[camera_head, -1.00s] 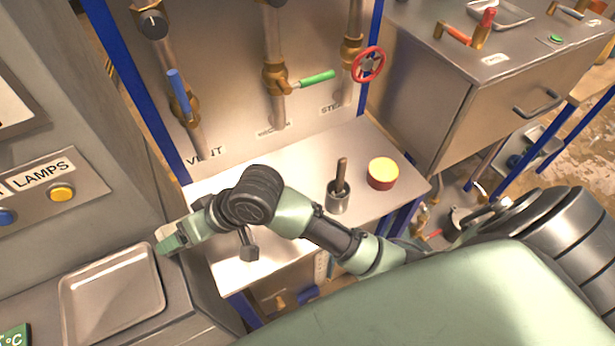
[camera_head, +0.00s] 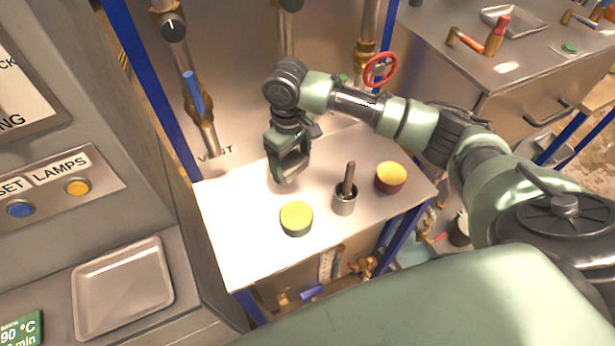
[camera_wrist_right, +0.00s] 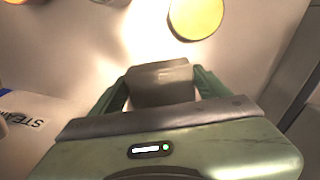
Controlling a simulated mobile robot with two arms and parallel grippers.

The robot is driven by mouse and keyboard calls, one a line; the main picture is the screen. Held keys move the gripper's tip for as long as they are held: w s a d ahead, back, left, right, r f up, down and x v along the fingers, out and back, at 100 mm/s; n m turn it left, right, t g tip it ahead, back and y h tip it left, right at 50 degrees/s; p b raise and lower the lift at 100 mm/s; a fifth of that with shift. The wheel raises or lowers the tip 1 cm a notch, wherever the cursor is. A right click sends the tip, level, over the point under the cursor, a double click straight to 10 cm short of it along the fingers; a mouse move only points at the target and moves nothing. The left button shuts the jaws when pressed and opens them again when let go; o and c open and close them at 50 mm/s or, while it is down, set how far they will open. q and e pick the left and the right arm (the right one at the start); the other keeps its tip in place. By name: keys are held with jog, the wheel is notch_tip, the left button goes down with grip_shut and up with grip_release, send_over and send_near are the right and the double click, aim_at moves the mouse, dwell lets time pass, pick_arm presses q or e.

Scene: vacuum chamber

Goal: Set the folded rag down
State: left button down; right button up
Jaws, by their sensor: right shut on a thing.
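My right gripper (camera_head: 289,172) hangs over the back of the pale shelf (camera_head: 240,250), fingers pointing down. In the right wrist view, its two green fingers are shut on a grey-brown, flat-faced folded rag (camera_wrist_right: 160,83). The rag is hardly visible between the fingers in the head view. Whether it touches the shelf, I cannot tell. My left gripper is out of view.
A yellow-topped green tin (camera_head: 296,218) stands in front of the gripper. A metal cup with a rod (camera_head: 346,198) and a yellow-topped red tin (camera_head: 390,177) stand to the right. Pipes with valves rise behind. An empty tray (camera_head: 123,288) lies at left. The shelf's left part is clear.

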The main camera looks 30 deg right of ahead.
aim_at(292, 163)
notch_tip(292, 163, down, 9)
jog(key=shift+r+p, duration=0.1)
jog(key=shift+p, duration=0.6)
jog(key=o, duration=1.2)
jog(key=shift+r, duration=0.1)
notch_tip(292, 163, up, 12)
jog(key=shift+f+b, duration=0.1)
jog(key=shift+b, duration=1.1)
